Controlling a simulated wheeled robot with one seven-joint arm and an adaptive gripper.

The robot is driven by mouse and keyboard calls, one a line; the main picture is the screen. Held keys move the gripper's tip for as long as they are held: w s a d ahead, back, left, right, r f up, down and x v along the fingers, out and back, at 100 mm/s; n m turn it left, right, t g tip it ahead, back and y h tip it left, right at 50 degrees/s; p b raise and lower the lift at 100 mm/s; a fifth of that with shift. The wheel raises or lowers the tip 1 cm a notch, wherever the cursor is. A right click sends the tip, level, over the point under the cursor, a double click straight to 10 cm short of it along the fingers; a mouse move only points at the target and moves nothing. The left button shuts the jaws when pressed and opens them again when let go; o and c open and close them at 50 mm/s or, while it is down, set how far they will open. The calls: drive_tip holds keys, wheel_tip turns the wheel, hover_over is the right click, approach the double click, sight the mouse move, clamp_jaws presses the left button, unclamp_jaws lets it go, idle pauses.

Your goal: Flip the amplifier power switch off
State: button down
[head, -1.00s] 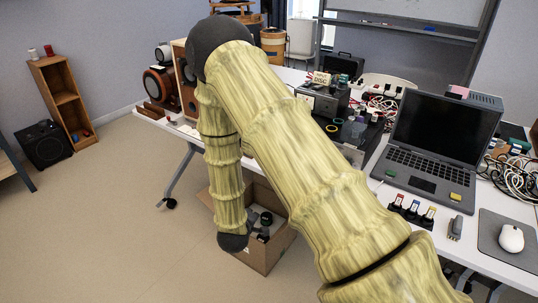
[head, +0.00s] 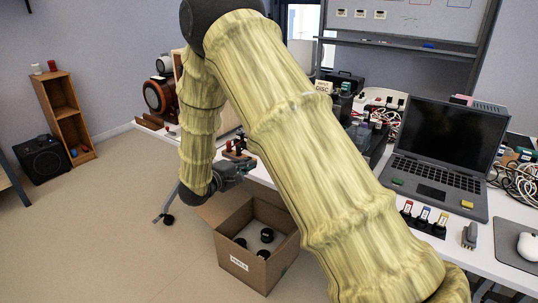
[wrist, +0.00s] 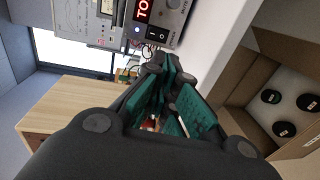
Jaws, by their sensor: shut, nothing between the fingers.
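The amplifier (wrist: 178,22) shows at the top of the wrist view as a grey front panel with a lit red display, cut off by the frame. Its power switch (wrist: 157,34) is a small black rocker with white marks, below the display; I cannot tell which way it is set. My gripper (wrist: 163,64) has teal pads and is shut and empty. Its tips point toward the panel just below the switch and look apart from it. In the head view my gripper (head: 243,167) is beside the table's front edge, above the box; my arm hides the amplifier there.
An open cardboard box (head: 240,272) with several black round pieces stands on the floor below my gripper. A grey meter unit (wrist: 85,22) is left of the amplifier in the wrist view. A laptop (head: 440,160) and cables crowd the table's right side.

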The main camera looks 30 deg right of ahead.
drive_tip(key=shift+d, duration=0.1)
drive_tip(key=b+x, duration=0.1)
drive_tip(key=x, duration=1.3)
drive_tip(key=shift+b, duration=0.3)
drive_tip(key=shift+w+d+f+h, duration=0.15)
drive_tip(key=shift+w+f+h, duration=0.05)
drive_tip(key=shift+h, duration=0.2)
drive_tip(key=shift+s+p, duration=0.1)
drive_tip(key=shift+p, duration=0.25)
drive_tip(key=shift+a, duration=0.25)
drive_tip(key=f+p+v, duration=0.1)
drive_tip(key=v, duration=0.3)
drive_tip(key=f+v, duration=0.1)
drive_tip(key=v, duration=0.4)
drive_tip(key=p+v, duration=0.1)
drive_tip(key=v, duration=0.3)
drive_tip(key=shift+s+a+f+p, duration=0.2)
drive_tip(key=shift+s+f+p, duration=0.1)
drive_tip(key=shift+f+p, duration=0.1)
